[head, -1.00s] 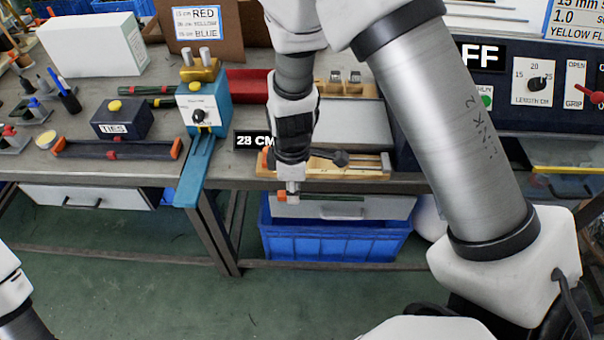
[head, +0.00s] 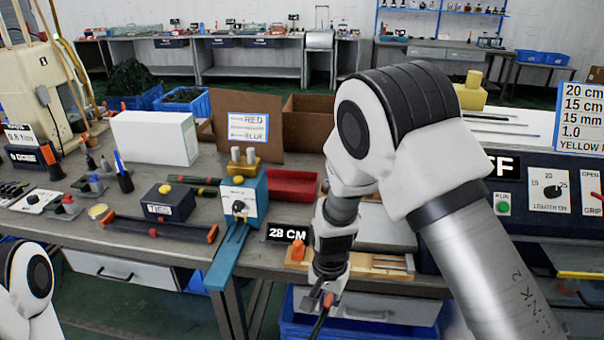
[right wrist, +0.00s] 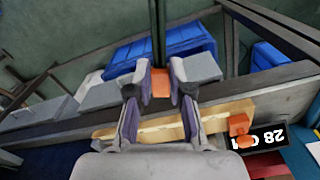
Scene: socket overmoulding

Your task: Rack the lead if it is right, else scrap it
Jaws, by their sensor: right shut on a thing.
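My right gripper (head: 327,292) is shut on the orange end of a dark lead (head: 320,324) in front of the bench edge. In the head view the lead hangs down and out at the bottom of the picture. In the right wrist view the lead (right wrist: 159,35) runs up between the fingers (right wrist: 160,85), with its orange end in their grip. Its far end is out of view. A wooden gauge board (head: 375,268) lies on the bench behind the gripper, beside the "28 CM" sign (head: 288,234). My left gripper is out of view.
A blue crate (right wrist: 190,40) stands below the bench edge. A red tray (head: 293,186), a blue press-like device (head: 245,200), a "TIES" box (head: 167,203) and a control panel (head: 530,195) stand on the bench. A dark bar with orange ends (head: 150,228) lies left.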

